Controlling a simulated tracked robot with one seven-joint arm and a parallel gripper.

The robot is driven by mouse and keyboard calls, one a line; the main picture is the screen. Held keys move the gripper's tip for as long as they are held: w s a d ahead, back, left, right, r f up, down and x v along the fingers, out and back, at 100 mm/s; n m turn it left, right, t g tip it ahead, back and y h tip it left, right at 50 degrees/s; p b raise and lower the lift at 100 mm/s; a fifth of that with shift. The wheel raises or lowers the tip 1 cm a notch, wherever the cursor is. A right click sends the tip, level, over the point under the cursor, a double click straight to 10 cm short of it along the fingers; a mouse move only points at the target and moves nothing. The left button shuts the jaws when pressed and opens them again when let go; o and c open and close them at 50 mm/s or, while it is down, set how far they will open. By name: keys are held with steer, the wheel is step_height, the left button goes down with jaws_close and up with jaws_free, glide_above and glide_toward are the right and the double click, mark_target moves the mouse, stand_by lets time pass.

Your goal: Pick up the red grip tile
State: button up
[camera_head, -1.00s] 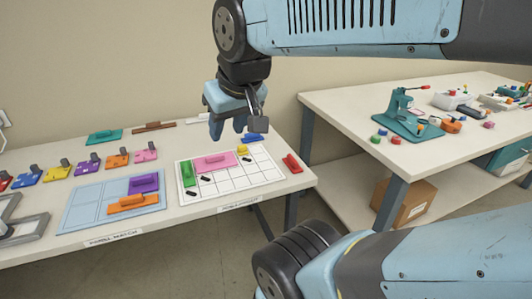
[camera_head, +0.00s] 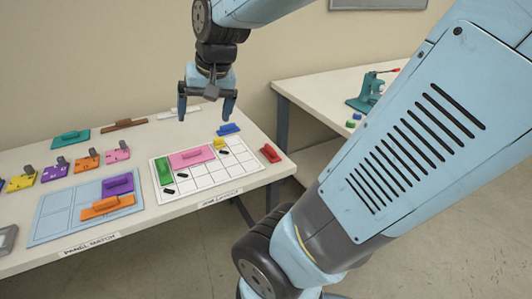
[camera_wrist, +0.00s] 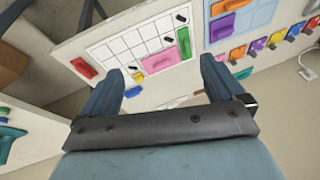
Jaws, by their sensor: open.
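The red grip tile (camera_head: 270,153) lies flat near the right edge of the left table, just right of the white grid board (camera_head: 200,190). It also shows in the wrist view (camera_wrist: 84,68), at the upper left beyond the fingers. My gripper (camera_head: 207,118) is open and empty, pointing down above the back edge of the board, to the left of the red tile and well above it. In the wrist view the two fingers (camera_wrist: 158,85) are spread apart with nothing between them.
The grid board carries a green tile (camera_head: 164,173), a pink tile (camera_head: 192,156) and a yellow piece (camera_head: 219,142). A blue tile (camera_head: 228,129) lies behind it. A blue panel (camera_head: 62,208) holds purple and orange tiles. A second table (camera_head: 318,92) with a teal press stands at right.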

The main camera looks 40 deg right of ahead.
steer(key=shift+o, duration=0.2)
steer(key=w+d+f+m+g, duration=0.1)
steer(key=w+d+f+m, duration=0.3)
steer(key=w+d+f, duration=0.1)
steer(key=shift+w+d+f+m, duration=0.2)
steer(key=shift+w+f+m, duration=0.1)
steer(key=shift+w+f, duration=0.3)
steer(key=m+g+h, duration=0.4)
steer(key=m+h, duration=0.1)
steer(key=m, duration=0.7)
glide_toward(270, 148)
steer(key=shift+x, duration=4.5)
steer(key=shift+w, duration=0.1)
steer(key=c, duration=1.3)
steer(key=shift+r, duration=0.1)
